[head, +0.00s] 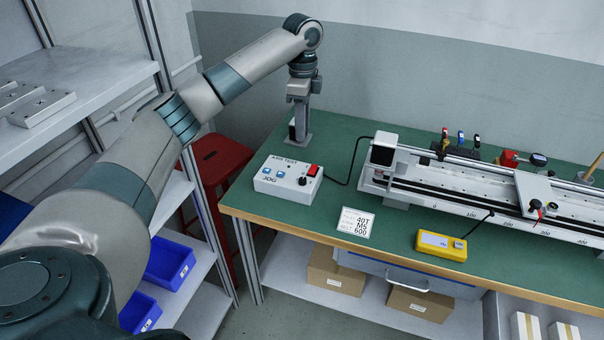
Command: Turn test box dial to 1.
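The white test box (288,187) stands near the left front corner of the green bench and is labelled AXIS TEST and JOG. Its small black dial (303,181) is on the right part of the top, in front of a red switch (313,170). Two blue buttons sit to its left. The dial's setting is too small to read. My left gripper (299,130) points down behind the test box, apart from the dial. Its fingers are seen edge-on and blend with dark and grey parts there, so their opening is unclear. My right gripper is out of view.
A linear gantry (468,194) with a scale runs along the bench to the right. A black cable (352,165) loops from the box. Shelving (90,75) stands at left.

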